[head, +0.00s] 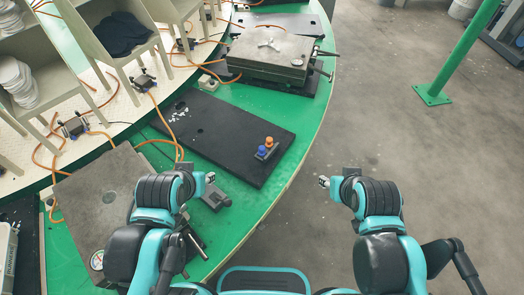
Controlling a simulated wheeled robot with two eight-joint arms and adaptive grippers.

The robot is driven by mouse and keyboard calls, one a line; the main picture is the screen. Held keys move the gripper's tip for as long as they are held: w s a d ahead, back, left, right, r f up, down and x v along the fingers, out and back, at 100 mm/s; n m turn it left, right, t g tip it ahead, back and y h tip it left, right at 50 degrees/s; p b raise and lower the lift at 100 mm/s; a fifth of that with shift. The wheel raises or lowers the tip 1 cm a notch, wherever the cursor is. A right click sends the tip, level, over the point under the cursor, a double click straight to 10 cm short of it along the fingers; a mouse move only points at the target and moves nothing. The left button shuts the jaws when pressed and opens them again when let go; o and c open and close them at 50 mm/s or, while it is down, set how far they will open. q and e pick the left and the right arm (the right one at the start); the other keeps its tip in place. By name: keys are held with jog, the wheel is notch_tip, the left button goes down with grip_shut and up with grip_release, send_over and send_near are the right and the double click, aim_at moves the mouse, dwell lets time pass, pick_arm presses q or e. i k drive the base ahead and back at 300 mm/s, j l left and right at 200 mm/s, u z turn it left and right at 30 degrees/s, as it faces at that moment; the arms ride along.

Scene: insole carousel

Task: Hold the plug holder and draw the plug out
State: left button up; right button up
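A small grey plug holder (267,155) sits near the right end of a black plate on the green table. A blue plug (262,151) and an orange plug (269,141) stand upright in it, side by side. My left gripper (211,183) is over the table, to the lower left of the holder and apart from it. My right gripper (323,182) is to the lower right, past the table edge over the floor. No object shows in either gripper. Their fingers are too small to tell open from shut.
The black plate (215,125) is mostly bare around the holder. A grey metal part (215,198) lies beside my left gripper. A thick grey mould (270,52) with handles stands at the back, and a grey block (85,205) at the left. The curved green table edge (300,150) runs past the holder.

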aim_at(261, 148)
jog(key=u, duration=1.2)
jog(key=l+u, duration=0.7)
jog(key=l, duration=0.15)
jog(key=l+u, duration=0.35)
jog(key=k+l+u, duration=0.2)
jog(key=l+u, duration=0.15)
jog(key=k+l+u, duration=0.15)
jog(key=l+u, duration=0.2)
jog(key=k+l+u, duration=0.2)
jog(key=l+u, duration=0.15)
jog(key=k+l+u, duration=0.2)
jog(key=k+l, duration=1.45)
